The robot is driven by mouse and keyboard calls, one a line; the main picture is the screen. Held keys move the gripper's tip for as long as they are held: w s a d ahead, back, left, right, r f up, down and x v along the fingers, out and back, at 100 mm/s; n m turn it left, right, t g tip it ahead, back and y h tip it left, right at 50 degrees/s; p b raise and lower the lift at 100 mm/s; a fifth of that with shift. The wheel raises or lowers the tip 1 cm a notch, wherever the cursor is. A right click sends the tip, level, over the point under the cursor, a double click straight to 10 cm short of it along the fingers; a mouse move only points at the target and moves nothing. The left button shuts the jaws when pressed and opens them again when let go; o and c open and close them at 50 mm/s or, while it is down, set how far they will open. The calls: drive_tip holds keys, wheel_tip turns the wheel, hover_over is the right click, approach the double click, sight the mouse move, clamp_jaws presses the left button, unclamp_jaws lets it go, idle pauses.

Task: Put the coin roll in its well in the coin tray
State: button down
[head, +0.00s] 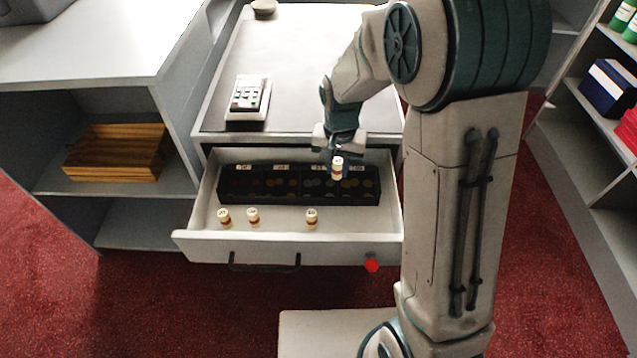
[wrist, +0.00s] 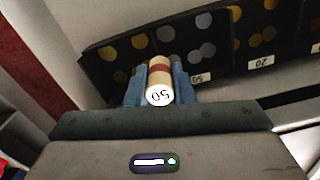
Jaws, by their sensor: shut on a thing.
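My gripper (head: 337,158) is shut on a cream coin roll (head: 337,169) with a dark red band, held upright above the right part of the coin tray. In the wrist view the roll (wrist: 159,85) sits between the blue fingertips (wrist: 158,82), and its end reads 50. The black coin tray (head: 299,199) lies in the open drawer. It has several wells with coins and number labels on its far edge. In the wrist view the tray (wrist: 111,69) shows labels 50 and 20. The held roll hides part of the rightmost wells in the head view.
Three more coin rolls stand in the drawer (head: 350,236) in front of the tray: two at left (head: 224,215) (head: 253,215) and one near the middle (head: 311,217). A card terminal (head: 248,97) sits on the counter behind. A red knob (head: 372,265) is on the drawer front.

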hover_over(319, 191)
wheel_tip(319, 191, down, 3)
drive_tip(key=shift+r, duration=0.1)
drive_tip(key=shift+f+b, duration=0.5)
drive_tip(key=shift+f, duration=1.4)
drive_tip(key=shift+f, duration=0.2)
drive_tip(key=c, duration=1.2)
unclamp_jaws()
drive_tip(key=shift+c, duration=0.2)
